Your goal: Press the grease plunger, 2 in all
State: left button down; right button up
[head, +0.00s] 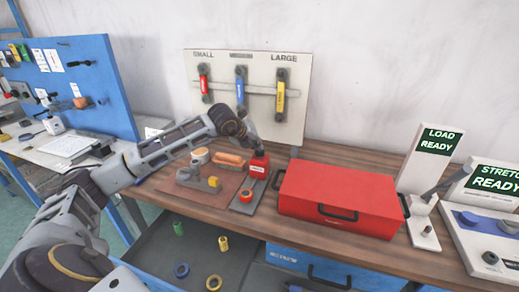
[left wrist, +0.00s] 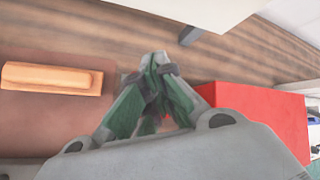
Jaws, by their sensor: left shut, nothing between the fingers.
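A small red block with a white label (head: 259,168), which looks like the grease plunger unit, stands at the back of a dark plate (head: 245,197) on the wooden bench. My left gripper (head: 257,150) is shut and empty, pointing down right over the top of the red block. Its fingers hide the block's top, so I cannot tell whether they touch it. In the left wrist view the closed fingertips (left wrist: 160,62) meet, and a bit of red shows between the fingers below them. My right gripper is not in view.
A large red toolbox (head: 341,195) stands close to the right of the block. Behind is a board with SMALL and LARGE levers (head: 247,97).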

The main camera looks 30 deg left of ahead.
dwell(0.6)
pick_arm(q)
jog(key=shift+r, duration=0.35)
jog(key=shift+r+p, duration=0.35)
jog(key=shift+r, duration=0.8)
jog(key=shift+r+p, duration=1.2)
jog(key=shift+r, duration=1.3)
jog(key=shift+r, duration=0.15)
